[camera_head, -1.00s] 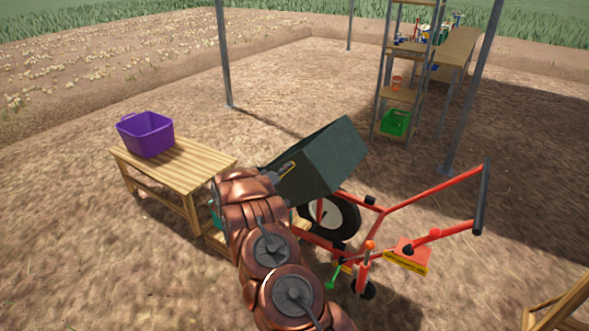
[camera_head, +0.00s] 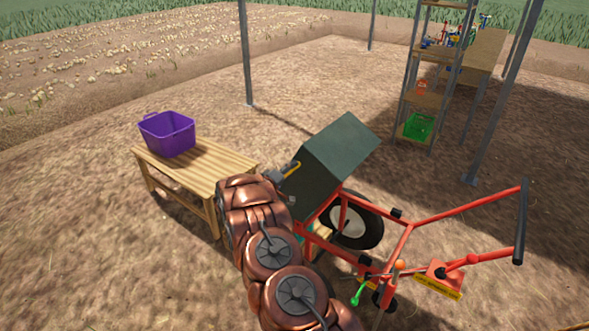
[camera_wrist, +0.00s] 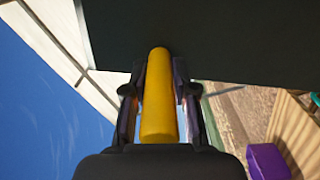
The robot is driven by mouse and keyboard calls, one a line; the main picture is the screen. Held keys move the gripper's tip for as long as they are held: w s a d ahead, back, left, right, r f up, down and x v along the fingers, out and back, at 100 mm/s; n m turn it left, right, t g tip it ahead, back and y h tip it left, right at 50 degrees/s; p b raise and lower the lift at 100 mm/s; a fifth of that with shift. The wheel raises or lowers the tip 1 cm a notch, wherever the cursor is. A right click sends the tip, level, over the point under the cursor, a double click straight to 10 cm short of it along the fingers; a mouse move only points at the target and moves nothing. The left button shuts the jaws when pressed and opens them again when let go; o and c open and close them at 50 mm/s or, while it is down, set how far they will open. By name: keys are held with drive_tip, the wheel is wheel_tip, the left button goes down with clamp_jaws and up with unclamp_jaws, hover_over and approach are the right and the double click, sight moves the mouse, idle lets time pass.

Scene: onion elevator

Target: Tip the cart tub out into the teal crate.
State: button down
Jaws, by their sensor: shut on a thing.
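The dark green cart tub (camera_head: 335,155) is tipped up steeply on the red cart (camera_head: 400,245), its underside partly toward the head camera. My gripper (camera_head: 287,174) is at the tub's left side, shut on its yellow handle (camera_head: 295,168). In the wrist view the fingers (camera_wrist: 159,80) close on both sides of the yellow handle (camera_wrist: 158,115), below the dark tub wall (camera_wrist: 200,35). A sliver of teal, likely the teal crate (camera_head: 304,229), shows low beside my arm. The rest of it, and the tub's contents, are hidden.
A wooden bench (camera_head: 205,168) with a purple tub (camera_head: 168,133) stands to the left. A shelf rack (camera_head: 427,98) with a green crate (camera_head: 418,126) stands at the back right. Metal posts (camera_head: 246,55) rise around. The ground at left is open.

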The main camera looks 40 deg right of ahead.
drive_tip(key=shift+w+a, duration=0.25)
drive_tip(key=shift+w, duration=0.2)
drive_tip(key=c, duration=1.2)
unclamp_jaws()
drive_tip(key=shift+w, duration=0.1)
drive_tip(key=shift+o, duration=1.3)
drive_tip(key=shift+d, duration=0.1)
drive_tip(key=shift+s, duration=0.2)
drive_tip(key=v, duration=1.2)
